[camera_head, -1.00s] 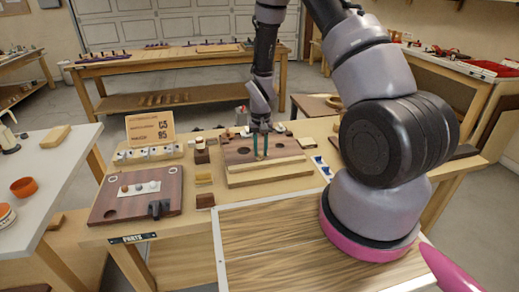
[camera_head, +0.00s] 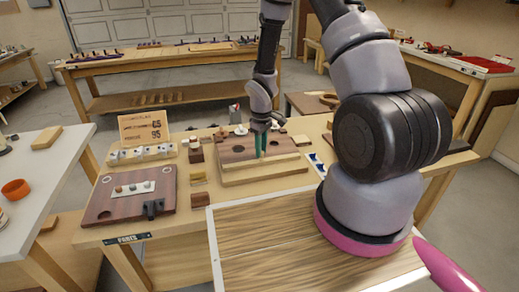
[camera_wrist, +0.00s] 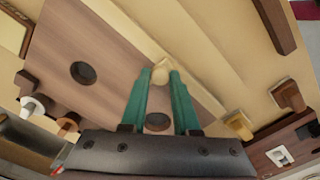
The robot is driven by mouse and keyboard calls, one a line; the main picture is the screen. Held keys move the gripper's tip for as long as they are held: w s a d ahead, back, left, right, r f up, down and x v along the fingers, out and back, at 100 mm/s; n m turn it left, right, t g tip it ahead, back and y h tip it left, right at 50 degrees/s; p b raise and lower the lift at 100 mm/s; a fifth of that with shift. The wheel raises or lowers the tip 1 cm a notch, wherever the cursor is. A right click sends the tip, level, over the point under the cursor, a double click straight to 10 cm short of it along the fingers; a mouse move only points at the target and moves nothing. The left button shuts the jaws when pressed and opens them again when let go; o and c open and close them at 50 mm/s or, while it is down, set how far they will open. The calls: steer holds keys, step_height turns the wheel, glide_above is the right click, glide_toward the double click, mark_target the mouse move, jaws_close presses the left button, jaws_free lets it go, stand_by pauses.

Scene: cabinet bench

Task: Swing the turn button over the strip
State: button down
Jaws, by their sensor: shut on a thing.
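The turn button (camera_wrist: 161,74) is a small pale wooden piece between my fingertips in the wrist view. My gripper (camera_wrist: 160,78) has two green fingers and is shut on it. The button is at the edge of the pale wooden strip (camera_wrist: 205,65); I cannot tell how far it lies over it. The strip runs along the front of the brown board (camera_wrist: 105,55), which has dark round holes. In the head view my gripper (camera_head: 261,155) points down at the board (camera_head: 233,149), just behind the strip (camera_head: 265,170). The fingers hide most of the button there.
A second dark board (camera_head: 120,205) with a black latch-like piece lies at the left of the bench. Small blocks (camera_head: 198,178) stand between the boards. A sign (camera_head: 143,127) stands behind. A wood-topped surface (camera_head: 275,240) is in front.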

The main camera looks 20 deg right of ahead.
steer(key=shift+d+n, duration=0.2)
steer(key=shift+n, duration=0.4)
steer(key=c, duration=0.7)
jaws_free()
steer(key=shift+o, duration=0.2)
step_height(320, 180, up, 11)
